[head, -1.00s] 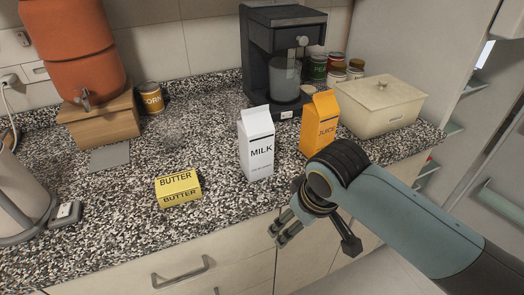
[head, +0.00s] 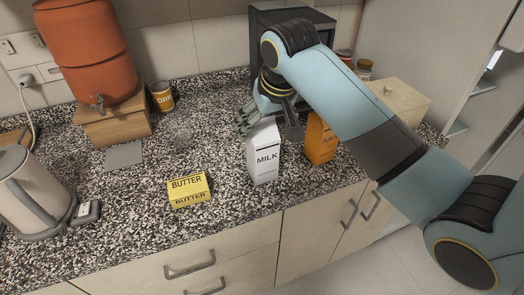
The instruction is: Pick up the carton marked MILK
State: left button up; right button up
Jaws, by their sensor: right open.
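The white carton marked MILK (head: 265,160) stands upright on the speckled counter, near the middle of the head view. My right gripper (head: 268,122) is over the carton's top, reaching in from the right. Its jaws are open, with fingers showing to the left and right of the carton's top in the picture. They partly cover the top, and I cannot tell whether they touch it. The carton's printed front is in clear view. My left gripper is not in view.
An orange JUICE carton (head: 320,140) stands close on the right, partly behind my arm. A yellow BUTTER box (head: 188,189) lies to the left. The dark coffee machine (head: 318,18) is mostly hidden. A kettle (head: 38,190) stands far left. Counter between butter and milk is free.

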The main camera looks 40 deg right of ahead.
aim_at(262, 149)
jog(key=x, duration=0.2)
jog(key=p+x, duration=0.1)
jog(key=x, duration=0.1)
jog(key=shift+a+f, duration=0.1)
jog(key=shift+f, duration=0.35)
jog(key=c, duration=1.5)
jog(key=shift+w, duration=0.1)
jog(key=shift+c, duration=1.4)
jog(key=shift+r, duration=0.1)
